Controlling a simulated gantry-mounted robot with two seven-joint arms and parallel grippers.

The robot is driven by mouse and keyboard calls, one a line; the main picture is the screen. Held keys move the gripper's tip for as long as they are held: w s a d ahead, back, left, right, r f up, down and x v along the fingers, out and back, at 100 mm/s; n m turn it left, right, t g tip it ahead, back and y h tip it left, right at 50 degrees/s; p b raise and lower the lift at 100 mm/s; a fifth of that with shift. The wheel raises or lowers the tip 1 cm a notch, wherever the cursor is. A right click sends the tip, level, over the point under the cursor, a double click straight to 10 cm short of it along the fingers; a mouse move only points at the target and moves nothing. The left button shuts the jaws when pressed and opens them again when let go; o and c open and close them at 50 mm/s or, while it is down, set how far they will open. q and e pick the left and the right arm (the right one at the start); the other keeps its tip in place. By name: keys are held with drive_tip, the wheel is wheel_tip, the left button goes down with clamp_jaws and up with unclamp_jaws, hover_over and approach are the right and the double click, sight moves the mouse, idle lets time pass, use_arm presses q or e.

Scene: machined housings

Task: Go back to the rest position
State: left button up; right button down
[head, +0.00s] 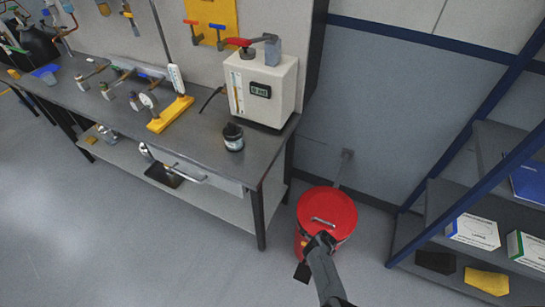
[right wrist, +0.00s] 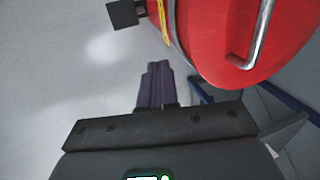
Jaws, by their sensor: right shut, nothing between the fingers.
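My right arm comes in from the bottom of the head view, and its gripper (head: 319,240) is in front of the lower part of the red bin. In the right wrist view the two dark fingers (right wrist: 156,82) are together, with nothing between them. They point over the grey floor, with the bin to their upper right. The bin's round lid lies flat on top in the head view, where part of its front is hidden by my gripper. My left gripper is in neither view.
The red bin (head: 327,207) has a metal lid handle and a black pedal (head: 302,272). A grey workbench (head: 198,145) with a white box-shaped device (head: 262,90) and a dark jar (head: 233,137) stands left. A blue-framed shelf (head: 460,190) stands right. Floor at lower left is clear.

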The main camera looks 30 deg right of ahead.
drive_tip(key=d+r+n+t+h, duration=0.2)
drive_tip(key=d+r+n, duration=0.5)
drive_tip(key=d+r, duration=0.4)
drive_tip(key=w+a+r+n, duration=0.1)
drive_tip(key=a+r+n, duration=0.3)
drive_tip(key=r+n, duration=0.3)
drive_tip(key=s+a+r+n+y, duration=0.2)
drive_tip(key=s+a+r+n, duration=0.35)
drive_tip(key=a, duration=0.35)
drive_tip(key=s+a+r+n+y, duration=0.1)
drive_tip(key=s+a+r+n, duration=0.3)
drive_tip(key=a+n, duration=0.3)
drive_tip(key=s+a+r+n+y, duration=0.2)
drive_tip(key=s+a+r+n, duration=0.25)
drive_tip(key=a, duration=0.55)
wheel_tip(320, 180, up, 31)
drive_tip(key=w+p, duration=0.1)
drive_tip(key=p, duration=2.9)
drive_tip(key=shift+d+f+n, duration=0.2)
drive_tip(key=shift+d+n, duration=0.1)
drive_tip(key=shift+d, duration=0.1)
